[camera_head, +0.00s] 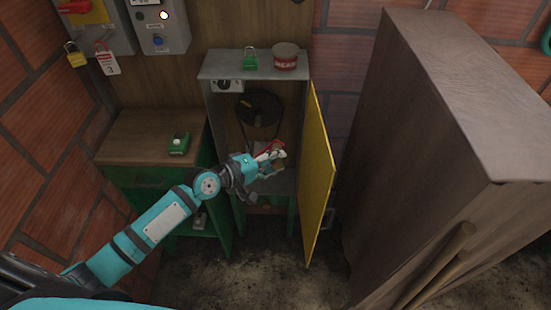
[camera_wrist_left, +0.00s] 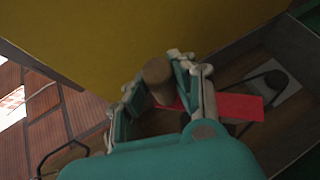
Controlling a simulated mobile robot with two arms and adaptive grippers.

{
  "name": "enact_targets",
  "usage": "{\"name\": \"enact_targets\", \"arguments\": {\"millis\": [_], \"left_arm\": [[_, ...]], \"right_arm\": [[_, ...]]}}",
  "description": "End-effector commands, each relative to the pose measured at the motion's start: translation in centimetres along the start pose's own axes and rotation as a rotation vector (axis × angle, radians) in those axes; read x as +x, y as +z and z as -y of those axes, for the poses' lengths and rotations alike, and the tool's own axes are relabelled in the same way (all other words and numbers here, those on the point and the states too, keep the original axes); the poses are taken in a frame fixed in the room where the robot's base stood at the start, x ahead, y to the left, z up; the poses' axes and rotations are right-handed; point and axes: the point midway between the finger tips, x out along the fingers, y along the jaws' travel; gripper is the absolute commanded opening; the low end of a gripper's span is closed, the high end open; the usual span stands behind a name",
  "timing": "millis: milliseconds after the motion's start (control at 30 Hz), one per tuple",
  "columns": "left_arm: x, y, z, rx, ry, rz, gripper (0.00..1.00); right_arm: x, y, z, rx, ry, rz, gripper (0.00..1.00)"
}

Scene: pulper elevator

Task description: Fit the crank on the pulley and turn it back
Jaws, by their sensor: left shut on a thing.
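My left gripper (camera_head: 272,158) reaches into the open cabinet, below the black pulley (camera_head: 259,107) with its belt. In the left wrist view the gripper (camera_wrist_left: 158,88) is shut around a brown, round wooden handle (camera_wrist_left: 157,71). A flat red bar, the crank's arm (camera_wrist_left: 241,107), extends right from behind the fingers. The red crank (camera_head: 269,149) also shows in part at the fingers in the head view. It appears apart from the upper pulley; its far end is hard to make out. My right gripper is in neither view.
The yellow cabinet door (camera_head: 318,175) stands open just right of the gripper. A wooden-topped bench (camera_head: 130,140) is left, a tall brown cabinet (camera_head: 400,130) right.

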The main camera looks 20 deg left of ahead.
Motion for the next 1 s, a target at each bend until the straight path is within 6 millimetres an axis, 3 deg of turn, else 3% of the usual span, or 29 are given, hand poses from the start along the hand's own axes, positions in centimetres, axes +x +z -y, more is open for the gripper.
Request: {"name": "enact_targets", "arguments": {"millis": [700,1000], "left_arm": [[3.7,-5.0,-0.4,0.003,0.003,-0.002,0.00],[4.6,-6.3,-0.8,0.002,0.003,-0.001,0.00]], "right_arm": [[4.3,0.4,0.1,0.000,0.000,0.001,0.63],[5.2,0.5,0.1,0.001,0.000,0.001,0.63]]}}
